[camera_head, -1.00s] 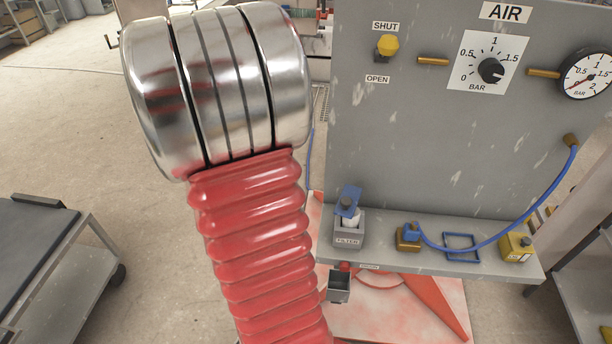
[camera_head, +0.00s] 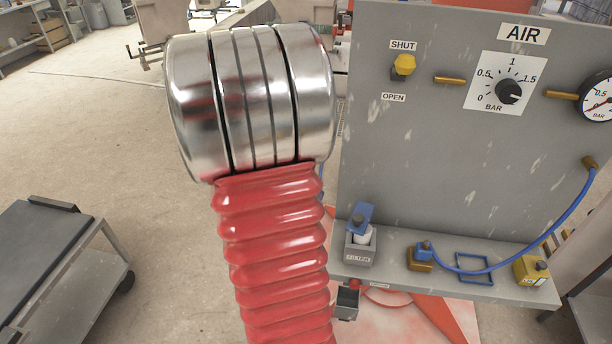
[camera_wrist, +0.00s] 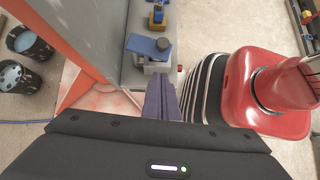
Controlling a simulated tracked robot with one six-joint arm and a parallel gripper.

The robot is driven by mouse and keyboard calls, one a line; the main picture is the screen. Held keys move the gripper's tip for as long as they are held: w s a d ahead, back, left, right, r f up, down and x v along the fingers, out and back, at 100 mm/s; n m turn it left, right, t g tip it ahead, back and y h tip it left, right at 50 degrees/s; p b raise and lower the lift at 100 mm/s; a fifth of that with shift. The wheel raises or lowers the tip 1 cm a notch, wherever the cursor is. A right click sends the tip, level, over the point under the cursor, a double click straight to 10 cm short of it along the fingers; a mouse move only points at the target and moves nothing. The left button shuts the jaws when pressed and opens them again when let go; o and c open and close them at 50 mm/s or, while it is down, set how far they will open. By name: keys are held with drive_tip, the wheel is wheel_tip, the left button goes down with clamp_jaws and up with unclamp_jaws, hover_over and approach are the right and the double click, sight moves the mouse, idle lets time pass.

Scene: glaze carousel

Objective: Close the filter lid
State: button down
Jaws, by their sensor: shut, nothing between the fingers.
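A white filter element shows between lid and housing. In the wrist view the blue lid (camera_wrist: 146,45) lies just beyond the fingertips, with the pale housing (camera_wrist: 157,68) below it. My gripper (camera_wrist: 161,82) is shut and empty, pointing toward the housing; contact cannot be told. It is out of sight in the head view.
On the ledge (camera_head: 445,288) stand a brass block with a blue fitting (camera_head: 421,257), a blue frame (camera_head: 475,268) and a yellow block (camera_head: 532,270). A blue hose (camera_head: 562,232) arcs above. A small grey cup (camera_head: 347,304) hangs below. A cart (camera_head: 50,250) stands at left.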

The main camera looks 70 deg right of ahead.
drive_tip(key=s+f, duration=0.4)
drive_tip(key=s, duration=0.2)
drive_tip(key=shift+s+d, duration=0.4)
drive_tip(key=shift+d, duration=0.05)
drive_tip(key=shift+s, duration=0.25)
